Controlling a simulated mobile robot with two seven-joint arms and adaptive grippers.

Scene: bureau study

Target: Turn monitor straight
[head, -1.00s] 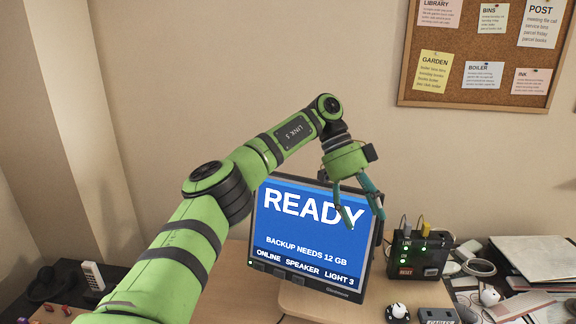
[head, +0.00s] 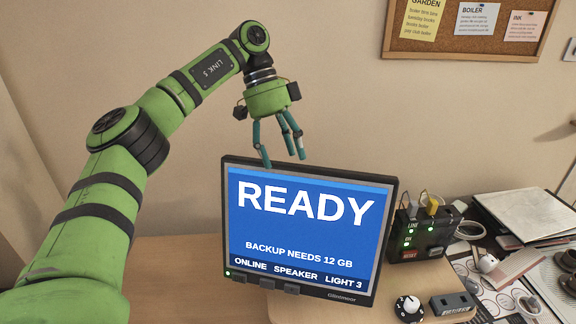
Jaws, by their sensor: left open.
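The monitor (head: 308,225) stands on the desk in the middle of the head view. Its blue screen reads READY, with smaller lines below, and the whole screen shows. It looks nearly face-on to me, slightly tilted in the picture. My left gripper (head: 282,160) is above the monitor's top edge, left of its middle. Its fingers are apart and empty, pointing down. One fingertip overlaps the top bezel in the picture; I cannot tell whether it touches. My right gripper is not in view.
A black box with green lights and plugged cables (head: 424,235) stands close to the monitor's right. A knob (head: 408,308) and a small grey device (head: 452,305) sit in front of it. Papers (head: 525,215) and cups clutter the right. A corkboard (head: 470,28) hangs behind.

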